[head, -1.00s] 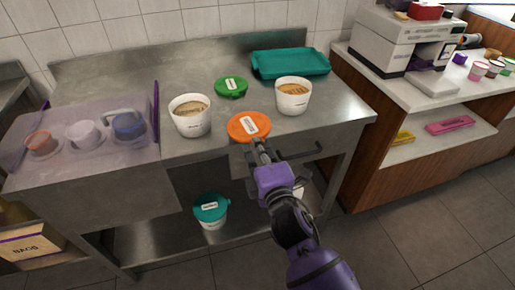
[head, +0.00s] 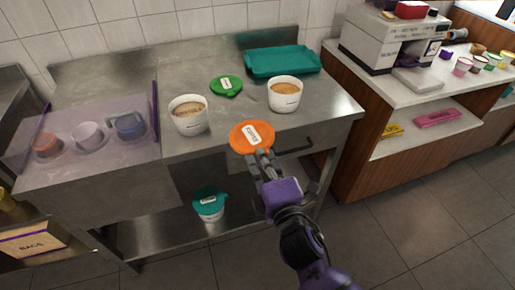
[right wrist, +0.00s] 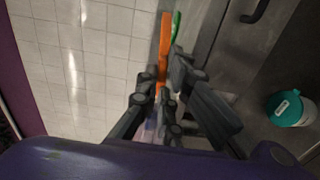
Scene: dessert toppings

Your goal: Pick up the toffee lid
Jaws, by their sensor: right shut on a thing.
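An orange lid (head: 244,143) with a white label, its print too small to read surely, is held at the counter's front edge in the head view. I take it for the toffee lid. My right gripper (head: 259,155) is shut on its near rim. In the right wrist view the orange lid (right wrist: 165,45) shows edge-on between the fingers of my right gripper (right wrist: 163,82). A green lid (head: 226,85) lies farther back on the counter. My left gripper is not in view.
Two open white tubs (head: 188,124) (head: 285,104) with tan contents stand on the steel counter (head: 215,55). A teal tray (head: 282,62) lies at the back. A teal-lidded tub (head: 209,204) stands on the lower shelf. A clear-sided bin with cups (head: 87,136) is at left.

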